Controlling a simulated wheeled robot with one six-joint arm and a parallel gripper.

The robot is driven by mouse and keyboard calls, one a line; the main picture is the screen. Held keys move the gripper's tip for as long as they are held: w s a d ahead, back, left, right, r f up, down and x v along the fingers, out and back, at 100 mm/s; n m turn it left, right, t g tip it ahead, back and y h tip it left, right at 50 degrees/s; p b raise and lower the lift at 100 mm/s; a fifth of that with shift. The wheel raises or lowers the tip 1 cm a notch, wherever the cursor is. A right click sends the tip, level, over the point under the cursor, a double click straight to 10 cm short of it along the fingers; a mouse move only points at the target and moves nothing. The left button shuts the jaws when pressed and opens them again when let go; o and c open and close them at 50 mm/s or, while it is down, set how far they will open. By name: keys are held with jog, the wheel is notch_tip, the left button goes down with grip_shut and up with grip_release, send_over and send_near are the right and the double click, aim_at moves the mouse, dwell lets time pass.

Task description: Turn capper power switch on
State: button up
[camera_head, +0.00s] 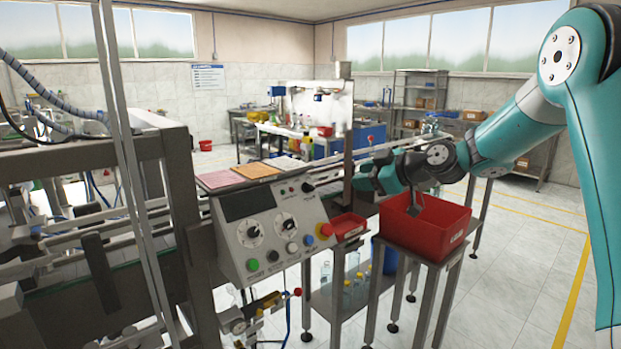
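The capper control panel (268,231) is a tilted light grey box left of centre, with a dark display and two dial knobs (253,231). A black switch or knob (307,187) sits at its upper right corner. A green button (253,265), other small buttons and a red mushroom button on yellow (325,230) line its lower part. I cannot read the labels, so I cannot tell which control is the power switch. My gripper (414,210) is at or just above the red bin, right of the panel and apart from it. Its fingers are too small to read.
The red bin (402,239) stands on a metal stand. A smaller red tray (348,226) lies between it and the panel. Coloured sheets (256,170) lie behind the panel. Machine frames and posts fill the left side. The floor (520,290) at right is clear.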

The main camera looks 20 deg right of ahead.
aim_at(310, 185)
jog(key=p+x, duration=0.6)
jog(key=x, duration=1.1)
jog(key=shift+w+f, duration=0.1)
jog(key=shift+w, duration=0.1)
jog(key=shift+c, duration=0.2)
jog(key=c, duration=0.5)
